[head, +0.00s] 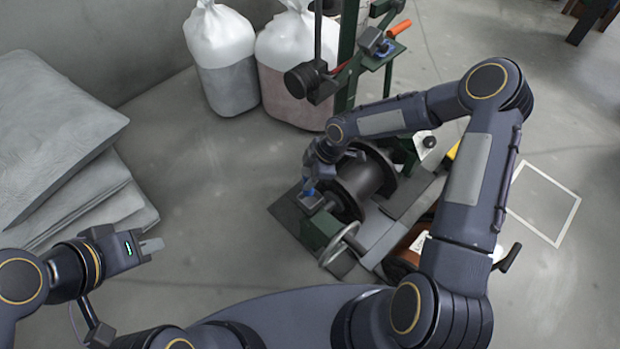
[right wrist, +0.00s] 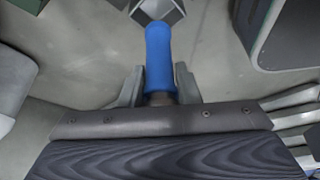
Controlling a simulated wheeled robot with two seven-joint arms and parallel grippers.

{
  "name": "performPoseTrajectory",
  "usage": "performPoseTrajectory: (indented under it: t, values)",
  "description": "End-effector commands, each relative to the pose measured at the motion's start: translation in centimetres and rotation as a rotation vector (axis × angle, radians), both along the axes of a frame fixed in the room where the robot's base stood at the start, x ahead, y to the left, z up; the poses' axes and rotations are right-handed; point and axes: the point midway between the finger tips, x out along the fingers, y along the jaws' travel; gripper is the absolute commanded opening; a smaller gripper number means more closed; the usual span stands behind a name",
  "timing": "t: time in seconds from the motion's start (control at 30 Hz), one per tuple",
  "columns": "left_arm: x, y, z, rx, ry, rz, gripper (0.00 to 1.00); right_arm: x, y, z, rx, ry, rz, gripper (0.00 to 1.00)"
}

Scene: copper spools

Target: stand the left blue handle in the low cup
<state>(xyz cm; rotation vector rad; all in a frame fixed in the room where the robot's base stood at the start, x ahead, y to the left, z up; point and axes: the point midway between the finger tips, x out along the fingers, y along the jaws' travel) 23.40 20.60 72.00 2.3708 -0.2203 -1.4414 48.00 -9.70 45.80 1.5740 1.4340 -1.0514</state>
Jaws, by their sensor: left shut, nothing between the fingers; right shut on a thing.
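The blue handle (right wrist: 158,62) is between the fingers of my right gripper (right wrist: 160,88), which is shut on it. Its far end overlaps a small grey box-shaped cup (right wrist: 172,10) at the top of the right wrist view; I cannot tell whether it is inside or only in front. In the head view the handle (head: 309,191) shows as a small blue patch just above the dark cup (head: 313,203), beside the spool (head: 358,178). My right gripper (head: 325,172) is partly hidden there by its own wrist. My left gripper (head: 152,246) is shut and empty, over bare floor.
A green stand (head: 348,60) behind the spool carries another blue piece (head: 387,47) and an orange-handled tool (head: 399,28). A handwheel (head: 340,245) and green block (head: 318,230) sit in front. Filled bags (head: 222,75) stand behind; stacked grey sacks (head: 60,130) lie left.

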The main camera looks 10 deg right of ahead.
Motion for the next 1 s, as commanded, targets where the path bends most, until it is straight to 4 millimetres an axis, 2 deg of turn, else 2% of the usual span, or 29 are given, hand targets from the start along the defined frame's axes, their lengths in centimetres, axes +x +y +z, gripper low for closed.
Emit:
performPoseTrajectory:
  t: [1.0]
  values:
    - [0.0,0.0,-4.6,0.000,0.000,0.000,0.00,0.0,0.0,-5.9,-0.001,0.000,-0.002,0.03]
